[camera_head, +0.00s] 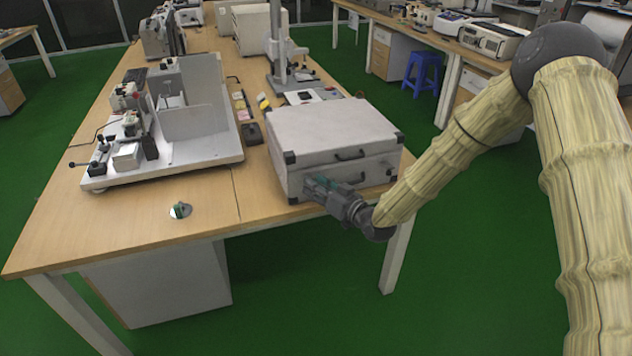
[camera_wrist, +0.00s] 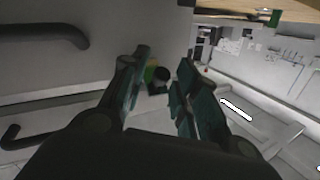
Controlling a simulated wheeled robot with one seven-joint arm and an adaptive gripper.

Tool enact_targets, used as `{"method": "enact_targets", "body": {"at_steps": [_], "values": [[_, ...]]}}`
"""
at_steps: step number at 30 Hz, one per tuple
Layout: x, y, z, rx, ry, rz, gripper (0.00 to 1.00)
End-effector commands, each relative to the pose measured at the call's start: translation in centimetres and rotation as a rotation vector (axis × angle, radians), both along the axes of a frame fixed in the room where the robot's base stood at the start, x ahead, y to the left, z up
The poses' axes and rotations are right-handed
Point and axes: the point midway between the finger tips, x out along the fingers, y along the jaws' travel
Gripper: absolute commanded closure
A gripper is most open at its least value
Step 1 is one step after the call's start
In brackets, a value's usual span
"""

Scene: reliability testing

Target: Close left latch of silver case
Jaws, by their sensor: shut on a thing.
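The silver case (camera_head: 335,128) lies flat with its lid down near the right edge of the workbench. It has dark corners and black handles on its front face. My gripper (camera_head: 314,187) is at the left part of that front face, where it covers the left latch in the head view. In the wrist view my gripper (camera_wrist: 162,65) has its green-padded fingers close to the pale case face (camera_wrist: 100,75), with a narrow gap between them. A small dark and yellow-green patch shows in the gap. The latch's own position is too hidden to tell.
A white instrument platform (camera_head: 190,150) stands left of the case on the workbench (camera_head: 110,225). A stand (camera_head: 279,50) is behind the case.

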Motion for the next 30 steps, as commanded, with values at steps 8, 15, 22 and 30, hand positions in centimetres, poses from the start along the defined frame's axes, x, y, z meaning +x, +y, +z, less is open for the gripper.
{"method": "enact_targets", "body": {"at_steps": [8, 15, 22, 30], "values": [[0.3, 0.1, 1.9, -0.078, 0.232, 0.001, 0.94], [0.7, 0.3, 2.4, -0.123, 0.377, 0.001, 0.94], [0.8, 0.3, 2.5, -0.15, 0.462, 0.0, 0.94], [0.9, 0.4, 2.5, -0.161, 0.497, 0.002, 0.94]]}}
